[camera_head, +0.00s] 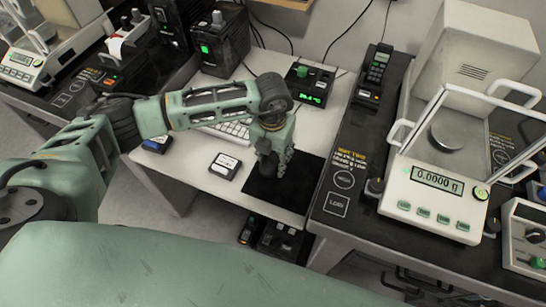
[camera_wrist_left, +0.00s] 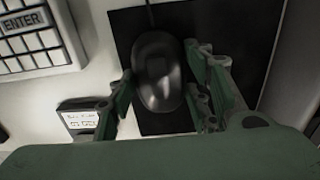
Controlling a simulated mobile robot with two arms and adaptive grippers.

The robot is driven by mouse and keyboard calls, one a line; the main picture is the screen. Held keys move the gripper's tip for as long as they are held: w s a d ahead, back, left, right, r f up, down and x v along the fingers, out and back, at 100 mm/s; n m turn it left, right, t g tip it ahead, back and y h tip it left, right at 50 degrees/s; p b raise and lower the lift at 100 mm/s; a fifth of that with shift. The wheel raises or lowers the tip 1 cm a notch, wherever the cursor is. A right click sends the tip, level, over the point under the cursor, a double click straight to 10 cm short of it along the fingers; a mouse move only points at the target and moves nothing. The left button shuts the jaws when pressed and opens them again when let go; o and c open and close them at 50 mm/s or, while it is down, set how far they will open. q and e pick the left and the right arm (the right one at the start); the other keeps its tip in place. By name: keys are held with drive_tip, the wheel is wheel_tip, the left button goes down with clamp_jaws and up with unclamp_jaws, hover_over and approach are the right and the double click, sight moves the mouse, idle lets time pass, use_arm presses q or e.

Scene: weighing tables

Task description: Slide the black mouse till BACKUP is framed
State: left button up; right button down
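The black mouse (camera_wrist_left: 158,72) lies on a black mat (camera_wrist_left: 185,125), its cord running to the top of the left wrist view. My left gripper (camera_wrist_left: 159,85) reaches down around it, one finger along its left side and two along its right, with almost no gap; it looks shut on the mouse. In the head view this gripper (camera_head: 274,163) is over the mat (camera_head: 288,190), and I cannot make the mouse out clearly from the gripper. No screen with the word BACKUP is readable. My right gripper is not in view.
A white keyboard (camera_wrist_left: 35,40) and a labelled dark cartridge (camera_head: 224,166) lie left of the mat. A small box with green digits (camera_head: 312,99) stands behind it. A balance reading 0.0000 g (camera_head: 437,182) stands on the right table. Bare mat lies right of the mouse.

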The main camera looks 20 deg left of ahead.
sight(272, 157)
use_arm(q)
drive_tip(key=o, duration=0.5)
drive_tip(key=shift+o, duration=0.2)
drive_tip(key=shift+r, duration=0.1)
drive_tip(key=shift+r, duration=0.3)
wheel_tip(272, 157, up, 11)
idle(0.4)
